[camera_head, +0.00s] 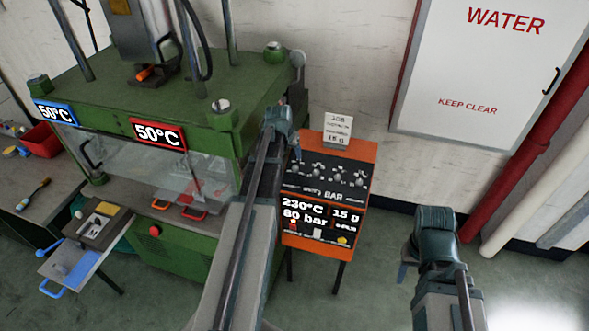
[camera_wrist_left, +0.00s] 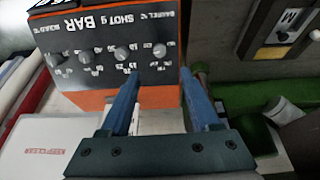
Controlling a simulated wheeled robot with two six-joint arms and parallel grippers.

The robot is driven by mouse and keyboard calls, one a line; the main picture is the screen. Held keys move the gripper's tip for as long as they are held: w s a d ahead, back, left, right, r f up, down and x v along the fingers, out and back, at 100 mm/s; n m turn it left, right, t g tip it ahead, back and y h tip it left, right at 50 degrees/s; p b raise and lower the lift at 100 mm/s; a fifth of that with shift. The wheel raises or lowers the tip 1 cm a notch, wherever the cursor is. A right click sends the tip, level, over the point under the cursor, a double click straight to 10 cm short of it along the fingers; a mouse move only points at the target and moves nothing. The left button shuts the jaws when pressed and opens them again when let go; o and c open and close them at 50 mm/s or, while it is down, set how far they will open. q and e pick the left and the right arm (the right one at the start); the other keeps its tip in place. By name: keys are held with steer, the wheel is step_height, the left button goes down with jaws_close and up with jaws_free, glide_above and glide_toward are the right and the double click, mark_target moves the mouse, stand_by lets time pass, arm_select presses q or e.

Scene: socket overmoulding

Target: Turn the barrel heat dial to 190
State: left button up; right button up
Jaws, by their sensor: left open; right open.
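The control box (camera_wrist_left: 100,22) fills the top of the left wrist view, upside down, with a row of several dials. The barrel heat dial (camera_wrist_left: 159,50) is the rightmost there, under the "BARREL °C" label. My left gripper (camera_wrist_left: 160,74) is open, its blue fingertips apart on either side of the barrel dial's line and just short of it; contact cannot be told. In the head view my left gripper (camera_head: 297,152) is at the box's left side and partly hides the barrel dial. The display (camera_head: 308,220) reads 230°C, 80 bar and 15 g. My right gripper (camera_head: 405,268) is open and empty, away from the box.
A card (camera_head: 337,129) stands on top of the box. The green press (camera_head: 190,100) with 50°C displays is close on the left. A white "WATER" cabinet (camera_head: 480,70) and red pipe (camera_head: 525,145) are on the right. Floor between box and right arm is clear.

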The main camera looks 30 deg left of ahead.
mark_target(295, 168)
arm_select(q)
steer(key=b+x, duration=1.1)
steer(key=x, duration=0.1)
steer(key=shift+f, duration=0.35)
steer(key=shift+c, duration=0.3)
jaws_close()
